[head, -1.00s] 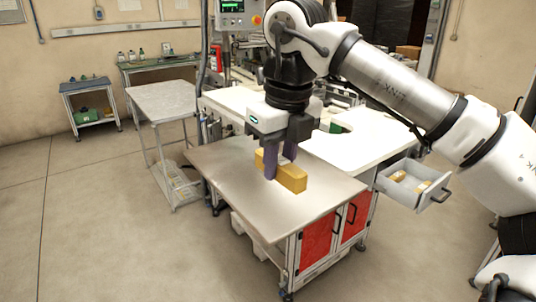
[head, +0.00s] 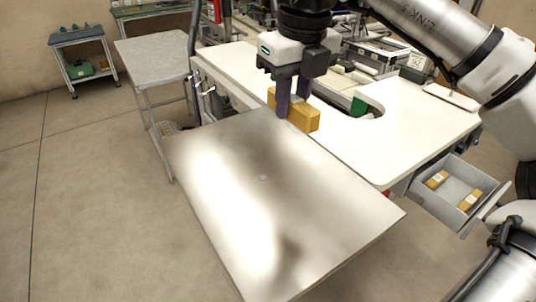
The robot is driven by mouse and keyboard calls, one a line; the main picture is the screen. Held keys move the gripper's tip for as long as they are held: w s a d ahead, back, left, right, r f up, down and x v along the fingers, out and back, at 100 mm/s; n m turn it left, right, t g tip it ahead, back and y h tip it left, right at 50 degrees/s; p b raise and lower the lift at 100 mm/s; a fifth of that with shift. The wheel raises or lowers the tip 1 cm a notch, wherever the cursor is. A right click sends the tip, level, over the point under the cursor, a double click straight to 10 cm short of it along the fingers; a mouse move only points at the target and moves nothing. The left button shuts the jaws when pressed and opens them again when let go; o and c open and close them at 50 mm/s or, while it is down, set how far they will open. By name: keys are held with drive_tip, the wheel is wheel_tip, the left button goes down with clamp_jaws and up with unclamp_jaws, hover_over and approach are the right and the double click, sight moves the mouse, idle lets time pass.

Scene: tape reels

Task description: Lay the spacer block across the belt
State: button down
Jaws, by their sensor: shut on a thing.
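The spacer block is a long yellow-orange block (head: 305,115). My gripper (head: 291,107) points down and is shut on it near its middle, with a dark purple finger on the near side. The block shows against the white worktop and the far right edge of the steel table. I cannot tell whether it is clear of the surface beneath. The belt is not clearly made out; machinery (head: 372,52) stands behind the white worktop.
The steel table top (head: 330,220) in front is bare. The white worktop (head: 350,140) has a curved cut-out. An open drawer (head: 455,192) at right holds yellow blocks. A grey side table (head: 155,55) stands at left.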

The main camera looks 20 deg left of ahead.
sight(286, 195)
drive_tip(key=shift+w, duration=0.35)
drive_tip(key=shift+w+a+f, duration=0.1)
drive_tip(key=shift+w+f, duration=0.1)
wheel_tip(286, 195, down, 19)
drive_tip(key=p, duration=0.2)
drive_tip(key=shift+s+f+p, duration=0.1)
drive_tip(key=shift+f+p, duration=0.05)
drive_tip(key=shift+p, duration=0.25)
drive_tip(key=shift+f, duration=0.1)
drive_tip(key=shift+f+b, duration=0.2)
drive_tip(key=shift+b, duration=0.1)
drive_tip(key=c, duration=1.2)
unclamp_jaws()
drive_tip(key=shift+r, duration=0.1)
